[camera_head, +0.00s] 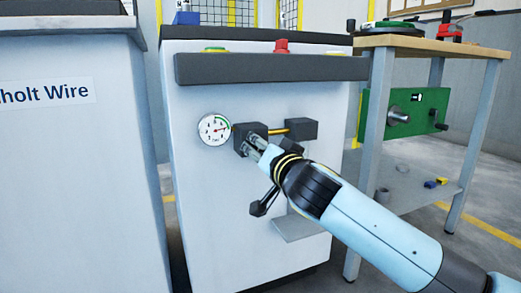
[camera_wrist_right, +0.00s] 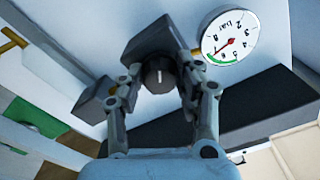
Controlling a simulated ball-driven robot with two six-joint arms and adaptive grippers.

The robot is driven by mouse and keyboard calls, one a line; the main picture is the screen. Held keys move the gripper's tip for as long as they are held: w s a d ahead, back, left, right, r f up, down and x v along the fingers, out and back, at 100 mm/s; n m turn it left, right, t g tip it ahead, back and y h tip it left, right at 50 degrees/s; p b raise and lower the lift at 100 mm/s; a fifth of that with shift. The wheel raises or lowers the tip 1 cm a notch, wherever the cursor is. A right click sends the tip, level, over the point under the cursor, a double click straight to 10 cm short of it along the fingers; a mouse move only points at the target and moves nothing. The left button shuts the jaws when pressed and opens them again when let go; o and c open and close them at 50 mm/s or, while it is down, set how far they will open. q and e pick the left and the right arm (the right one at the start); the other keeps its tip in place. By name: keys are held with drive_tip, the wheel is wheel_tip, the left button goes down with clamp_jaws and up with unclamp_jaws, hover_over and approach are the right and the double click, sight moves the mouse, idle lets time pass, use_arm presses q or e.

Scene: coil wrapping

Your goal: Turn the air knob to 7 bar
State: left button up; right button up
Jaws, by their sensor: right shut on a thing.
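The black air knob (camera_wrist_right: 158,77) with a white mark line shows in the right wrist view, on the dark regulator block (camera_wrist_right: 152,40). My right gripper (camera_wrist_right: 160,84) has a finger on each side of the knob and is shut on it. In the head view the right gripper (camera_head: 261,149) reaches the regulator (camera_head: 240,137) on the front of the white cabinet and hides the knob. The round white gauge (camera_head: 214,130) is left of the regulator; in the wrist view the gauge (camera_wrist_right: 230,37) has a red needle near its green arc. The exact pressure is too small to read. My left gripper is not in view.
A brass pipe joins the regulator to a black block (camera_head: 301,129) on the right. A dark ledge (camera_head: 270,68) juts out above the gauge. A grey cabinet (camera_head: 75,140) stands at left and a wooden-topped table (camera_head: 430,45) at right.

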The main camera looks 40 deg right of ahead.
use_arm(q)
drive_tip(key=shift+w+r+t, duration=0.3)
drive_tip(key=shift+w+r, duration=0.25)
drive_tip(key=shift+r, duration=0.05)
use_arm(e)
drive_tip(key=shift+w+r+m, duration=0.1)
drive_tip(key=shift+r+m, duration=0.05)
drive_tip(key=shift+m, duration=0.95)
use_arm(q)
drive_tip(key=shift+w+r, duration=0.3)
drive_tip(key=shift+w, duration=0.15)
use_arm(e)
drive_tip(key=o, duration=1.1)
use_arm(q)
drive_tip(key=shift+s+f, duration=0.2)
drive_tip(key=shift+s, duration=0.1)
use_arm(e)
drive_tip(key=shift+o, duration=0.2)
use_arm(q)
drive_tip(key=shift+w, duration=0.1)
use_arm(e)
drive_tip(key=v, duration=1.2)
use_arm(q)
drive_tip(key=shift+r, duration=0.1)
